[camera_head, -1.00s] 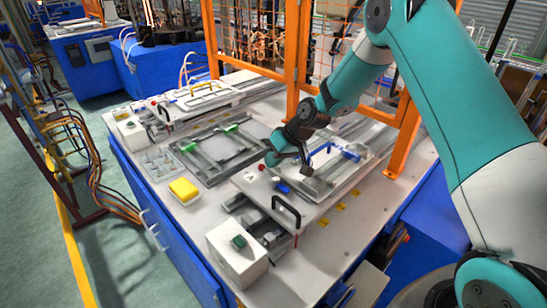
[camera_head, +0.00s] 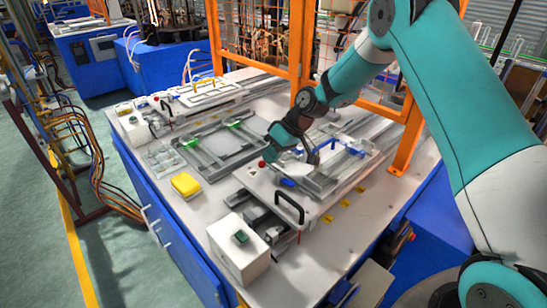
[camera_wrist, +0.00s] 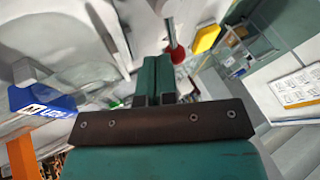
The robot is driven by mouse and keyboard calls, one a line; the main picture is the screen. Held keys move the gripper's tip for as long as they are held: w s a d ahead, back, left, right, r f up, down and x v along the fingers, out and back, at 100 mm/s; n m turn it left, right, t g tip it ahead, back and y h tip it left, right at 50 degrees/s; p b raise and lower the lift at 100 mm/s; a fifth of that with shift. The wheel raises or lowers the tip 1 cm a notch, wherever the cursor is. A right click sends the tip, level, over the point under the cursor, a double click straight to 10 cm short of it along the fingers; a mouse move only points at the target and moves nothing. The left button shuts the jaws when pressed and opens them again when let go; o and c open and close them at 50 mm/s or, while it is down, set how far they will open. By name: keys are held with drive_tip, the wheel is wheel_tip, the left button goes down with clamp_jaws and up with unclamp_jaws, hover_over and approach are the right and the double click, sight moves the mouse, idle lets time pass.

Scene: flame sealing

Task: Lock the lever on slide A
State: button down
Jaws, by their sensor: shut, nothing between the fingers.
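The near slide, which I take to be slide A, is a pale plate (camera_head: 262,187) with a black handle (camera_head: 290,207). A lever with a red knob (camera_head: 262,164) is at its far left side; the knob also shows in the wrist view (camera_wrist: 180,55), on a pale metal rod. My gripper (camera_head: 268,154) is low over the slide, close beside the red knob. In the wrist view my teal fingers (camera_wrist: 156,70) are together and empty, just left of the knob. I cannot tell whether they touch the lever. My wrist hides part of the slide.
A blue block (camera_head: 287,183) and a metal frame with blue clamps (camera_head: 345,147) lie right of the knob. A yellow box (camera_head: 186,185) and a white button box (camera_head: 240,248) stand nearer the left edge. Orange posts (camera_head: 409,135) rise behind.

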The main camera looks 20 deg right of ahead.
sight(261, 163)
drive_tip(key=a+n+g, duration=0.1)
drive_tip(key=n, duration=0.1)
drive_tip(key=n+g+b, duration=0.1)
drive_tip(key=shift+s+a+f+n+b, duration=0.15)
drive_tip(key=shift+a+n+b, duration=0.15)
drive_tip(key=shift+a+n, duration=0.1)
drive_tip(key=n+g, duration=0.1)
drive_tip(key=s+a+n+g, duration=0.1)
drive_tip(key=n, duration=0.1)
drive_tip(key=shift+a+n, duration=0.2)
drive_tip(key=shift+n, duration=0.1)
drive_tip(key=n, duration=0.1)
drive_tip(key=s+a+n+g+h, duration=0.1)
drive_tip(key=n, duration=0.1)
drive_tip(key=n+g+h+p, duration=0.1)
drive_tip(key=shift+s+a, duration=0.15)
drive_tip(key=shift+s, duration=0.15)
drive_tip(key=shift+s+a+n+g+h+p, duration=0.15)
drive_tip(key=shift+s+n+g+h, duration=0.3)
drive_tip(key=shift+n, duration=0.6)
drive_tip(key=shift+s+a+n+g+h+p, duration=0.1)
drive_tip(key=shift+s+n+g+h+p, duration=0.25)
drive_tip(key=shift+n, duration=0.7)
drive_tip(key=shift+s, duration=0.1)
